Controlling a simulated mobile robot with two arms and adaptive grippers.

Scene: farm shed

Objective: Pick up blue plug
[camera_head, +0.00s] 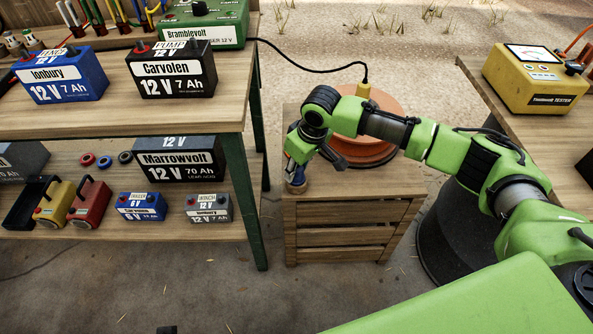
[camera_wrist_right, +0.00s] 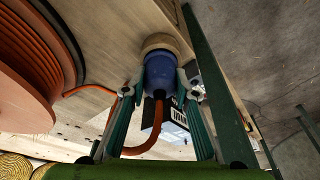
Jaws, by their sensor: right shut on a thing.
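The blue plug (camera_wrist_right: 160,75) sits between the two fingers of my right gripper (camera_wrist_right: 160,90) in the right wrist view, and the fingers are shut on it. An orange cable (camera_wrist_right: 150,147) runs from its near end. A beige round piece (camera_wrist_right: 158,42) shows at its far end; I cannot tell whether it belongs to the plug or to the crate. In the head view my right gripper (camera_head: 297,160) is at the left end of the slatted wooden crate (camera_head: 350,195), largely hiding the plug.
An orange cable reel (camera_head: 368,125) stands on the crate. Left of it is a shelf bench (camera_head: 200,119) with batteries, including Carvolen (camera_head: 172,72) and Marrowvolt (camera_head: 180,160); its green leg (camera_head: 246,200) is close to my gripper. A yellow tester (camera_head: 535,80) stands at the right.

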